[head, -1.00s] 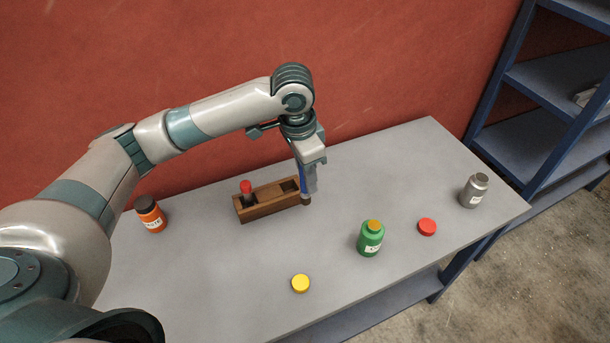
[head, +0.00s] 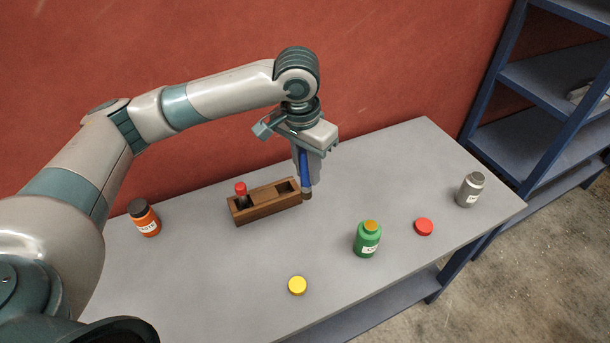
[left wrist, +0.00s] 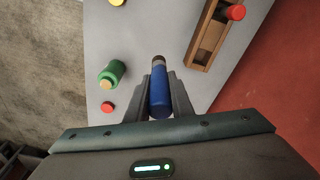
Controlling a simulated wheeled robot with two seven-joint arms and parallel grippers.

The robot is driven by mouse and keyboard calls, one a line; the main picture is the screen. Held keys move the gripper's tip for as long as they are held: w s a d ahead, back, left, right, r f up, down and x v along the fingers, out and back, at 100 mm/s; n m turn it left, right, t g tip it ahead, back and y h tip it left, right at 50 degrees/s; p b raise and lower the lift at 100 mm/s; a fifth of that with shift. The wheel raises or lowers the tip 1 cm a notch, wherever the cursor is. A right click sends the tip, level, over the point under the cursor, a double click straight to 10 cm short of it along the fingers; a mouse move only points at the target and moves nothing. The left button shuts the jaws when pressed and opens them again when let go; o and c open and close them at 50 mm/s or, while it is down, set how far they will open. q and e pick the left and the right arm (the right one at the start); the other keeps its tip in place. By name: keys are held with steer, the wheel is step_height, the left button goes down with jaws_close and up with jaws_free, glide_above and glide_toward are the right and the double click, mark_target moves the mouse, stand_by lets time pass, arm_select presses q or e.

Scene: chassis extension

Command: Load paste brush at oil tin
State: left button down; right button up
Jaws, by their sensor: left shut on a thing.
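My left gripper (head: 308,178) is shut on a blue-handled brush (head: 303,165) with a dark brown lower end pointing down. It holds it by the right end of the wooden rack; the exact height above the table is hard to tell. The left wrist view shows the blue brush (left wrist: 159,95) between the fingers. A silver tin (head: 470,190) stands at the table's right end. A green container (head: 367,241) with an amber top stands at centre right. An orange jar (head: 146,219) with a dark top stands at the left. Labels are too small to read. My right gripper is not in view.
The wooden rack (head: 266,205) holds a red-topped item (head: 241,190) in its left slot; its right slot looks empty. A yellow cap (head: 297,285) and a red cap (head: 424,227) lie on the grey table (head: 225,270). Blue shelves (head: 545,85) stand at the right.

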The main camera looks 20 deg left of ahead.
arm_select(q)
step_height(320, 180, up, 2)
steer(key=n, duration=0.3)
steer(key=shift+s+d+n, duration=0.1)
steer(key=shift+n, duration=0.2)
